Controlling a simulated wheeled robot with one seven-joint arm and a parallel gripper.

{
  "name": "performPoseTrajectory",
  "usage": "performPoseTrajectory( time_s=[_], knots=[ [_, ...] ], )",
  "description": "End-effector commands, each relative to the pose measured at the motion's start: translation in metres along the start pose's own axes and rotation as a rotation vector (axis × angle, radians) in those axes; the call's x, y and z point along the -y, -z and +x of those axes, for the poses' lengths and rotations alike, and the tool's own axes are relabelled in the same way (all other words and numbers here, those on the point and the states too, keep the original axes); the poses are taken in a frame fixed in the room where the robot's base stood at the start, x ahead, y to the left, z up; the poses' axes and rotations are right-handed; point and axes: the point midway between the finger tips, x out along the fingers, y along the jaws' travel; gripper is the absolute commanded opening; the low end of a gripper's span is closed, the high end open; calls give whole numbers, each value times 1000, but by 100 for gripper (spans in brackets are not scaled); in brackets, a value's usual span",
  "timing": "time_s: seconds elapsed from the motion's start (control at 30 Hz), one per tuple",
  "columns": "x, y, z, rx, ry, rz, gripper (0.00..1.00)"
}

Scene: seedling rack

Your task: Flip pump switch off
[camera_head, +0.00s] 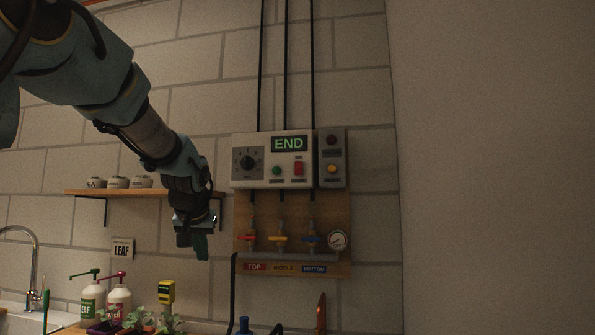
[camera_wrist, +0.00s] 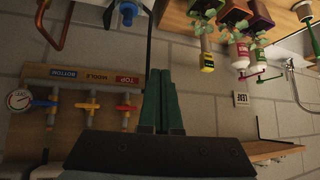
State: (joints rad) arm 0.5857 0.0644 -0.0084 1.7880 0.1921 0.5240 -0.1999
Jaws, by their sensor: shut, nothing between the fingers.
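A pale control box (camera_head: 240,146) hangs on the wall. The small labels are unreadable, so I cannot tell which is the pump switch. My gripper (camera_head: 201,254) points down, left of and below the control box, apart from it. Its green fingers are together and empty in the wrist view (camera_wrist: 160,76).
Below the box, a wooden board (camera_head: 342,215) holds red, yellow and blue valves and a gauge (camera_head: 338,239). A shelf (camera_head: 90,192) with cups is at left behind my arm. Bottles (camera_head: 92,303) and seedlings stand below. The wall right of the box is clear.

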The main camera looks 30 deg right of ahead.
Motion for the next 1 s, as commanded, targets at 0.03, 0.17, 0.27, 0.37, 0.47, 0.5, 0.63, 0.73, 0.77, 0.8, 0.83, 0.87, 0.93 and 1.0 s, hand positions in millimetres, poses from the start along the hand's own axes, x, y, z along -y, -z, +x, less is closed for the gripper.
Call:
performPoseTrajectory(
  time_s=[0.03, 0.17, 0.27, 0.37, 0.47, 0.5, 0.63, 0.73, 0.77, 0.8, 0.83, 0.87, 0.93, 1.0],
  knots=[
    [-28, 34, -16, -69, -30, 28, 0],
    [-89, 104, -66, -221, -97, 68, 0],
    [-128, 143, -108, -320, -146, 85, 0],
    [-157, 170, -144, -396, -186, 93, 0],
    [-175, 186, -171, -448, -215, 94, 0],
    [-180, 190, -179, -462, -223, 94, 0],
    [-187, 196, -191, -483, -235, 93, 0],
    [-187, 197, -192, -484, -236, 93, 0],
    [-187, 197, -192, -484, -236, 93, 0],
    [-187, 197, -192, -484, -236, 93, 0],
    [-187, 197, -191, -484, -236, 93, 0],
    [-187, 197, -191, -484, -236, 93, 0],
    [-187, 197, -191, -483, -236, 93, 0],
    [-187, 198, -190, -483, -235, 93, 0]
  ],
)
